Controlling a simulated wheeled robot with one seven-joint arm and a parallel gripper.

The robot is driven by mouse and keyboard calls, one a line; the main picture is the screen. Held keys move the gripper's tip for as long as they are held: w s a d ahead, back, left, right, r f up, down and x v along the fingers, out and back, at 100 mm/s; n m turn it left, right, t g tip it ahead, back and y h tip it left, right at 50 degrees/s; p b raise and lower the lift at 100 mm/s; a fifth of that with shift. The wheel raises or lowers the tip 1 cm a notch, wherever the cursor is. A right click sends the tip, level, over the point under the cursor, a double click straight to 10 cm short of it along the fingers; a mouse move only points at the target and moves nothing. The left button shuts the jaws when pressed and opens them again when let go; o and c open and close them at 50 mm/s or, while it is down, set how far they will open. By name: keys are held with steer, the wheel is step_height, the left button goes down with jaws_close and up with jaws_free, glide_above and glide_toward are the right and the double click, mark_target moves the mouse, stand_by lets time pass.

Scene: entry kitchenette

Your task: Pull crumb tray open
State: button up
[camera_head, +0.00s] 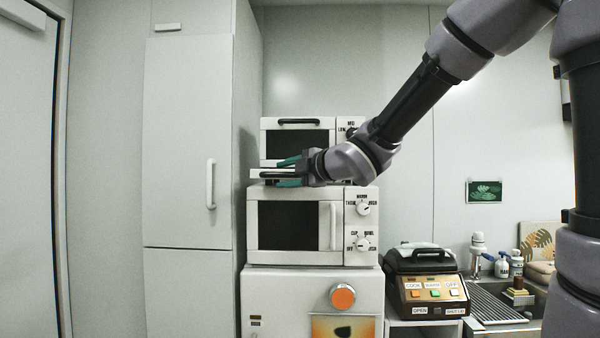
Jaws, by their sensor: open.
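The toaster oven (300,146), white with a dark window and a black handle on top, stands on the microwave (291,226). A thin, pale flat piece with a dark edge (262,173) shows low at the toaster oven's front left; it looks like the crumb tray. My gripper (287,172) comes in from the right, in front of the toaster oven's lower part. Its teal fingers are apart, one above and one below the level of the flat piece. I cannot tell whether they touch it. My wrist hides the lower right of the oven.
A tall pale cabinet (189,140) stands close on the left. Below the microwave is a white appliance with an orange knob (342,296). A black press-like appliance (425,280) and a sink (505,302) are at the right.

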steer(key=v, duration=0.8)
steer(key=shift+s+d, duration=0.25)
steer(key=shift+s, duration=0.05)
steer(key=shift+d, duration=0.1)
steer(key=d+f+m+t+h, duration=0.1)
steer(key=d+f+m+h, duration=0.2)
steer(key=d+m+h, duration=1.1)
steer(key=s+d+f+m+g+y, duration=0.2)
steer(key=s+d+f+m+g, duration=0.1)
steer(key=s+m, duration=0.3)
steer(key=s+d+f+m+g+y, duration=0.2)
steer(key=s+d+f+m, duration=0.2)
steer(key=s+m, duration=0.3)
steer(key=shift+s+d+m+g+y, duration=0.2)
steer(key=shift+d+m+g+y, duration=0.2)
steer(key=shift+d+m, duration=0.65)
steer(key=shift+a, duration=0.1)
